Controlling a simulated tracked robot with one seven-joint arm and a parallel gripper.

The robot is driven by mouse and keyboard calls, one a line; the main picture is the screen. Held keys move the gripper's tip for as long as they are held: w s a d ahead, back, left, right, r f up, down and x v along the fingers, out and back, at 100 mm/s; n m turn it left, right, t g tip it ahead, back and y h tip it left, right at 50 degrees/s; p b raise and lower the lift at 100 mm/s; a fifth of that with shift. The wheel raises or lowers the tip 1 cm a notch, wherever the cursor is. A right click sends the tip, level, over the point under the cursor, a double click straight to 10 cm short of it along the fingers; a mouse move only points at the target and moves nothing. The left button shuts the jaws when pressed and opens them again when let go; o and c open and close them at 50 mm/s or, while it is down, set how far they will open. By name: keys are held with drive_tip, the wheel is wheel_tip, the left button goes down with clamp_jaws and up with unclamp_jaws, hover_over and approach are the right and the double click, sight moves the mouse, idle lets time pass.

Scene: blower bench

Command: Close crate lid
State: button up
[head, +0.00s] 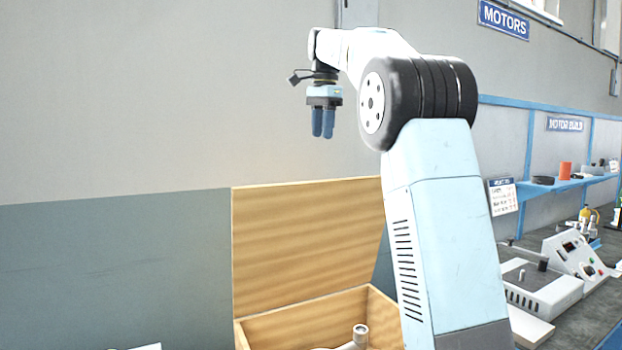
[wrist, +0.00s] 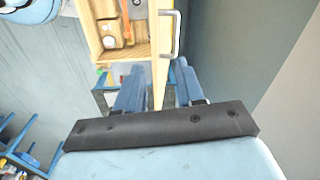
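The wooden crate (head: 300,312) stands low in the head view, partly hidden by my arm. Its lid (head: 305,240) is open and stands up, tilted slightly, along the crate's back side. In the wrist view the lid (wrist: 160,60) shows nearly edge-on as a narrow wooden strip, with a metal handle (wrist: 177,35) on its right side. My gripper (head: 323,137) is above the lid, pointing down and apart from it. In the wrist view its two blue fingers (wrist: 160,66) are spread with a gap, and the lid lies below that gap. Nothing is held.
Inside the crate are a grey cylindrical part (head: 359,337) and other pieces, some seen in the wrist view (wrist: 112,32). A wall (head: 110,260) rises behind the lid. At right, a workbench (head: 575,325) carries grey equipment (head: 535,290). Air around my gripper is clear.

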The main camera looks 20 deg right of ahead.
drive_tip(key=w+f, duration=0.1)
drive_tip(key=f, duration=0.3)
drive_tip(key=w+f+m, duration=0.1)
drive_tip(key=w+f, duration=0.1)
drive_tip(key=f, duration=0.3)
drive_tip(key=w+f+m, duration=0.1)
drive_tip(key=f, duration=0.4)
drive_tip(key=shift+w+a+g, duration=0.3)
drive_tip(key=shift+a, duration=0.1)
clamp_jaws()
idle(0.5)
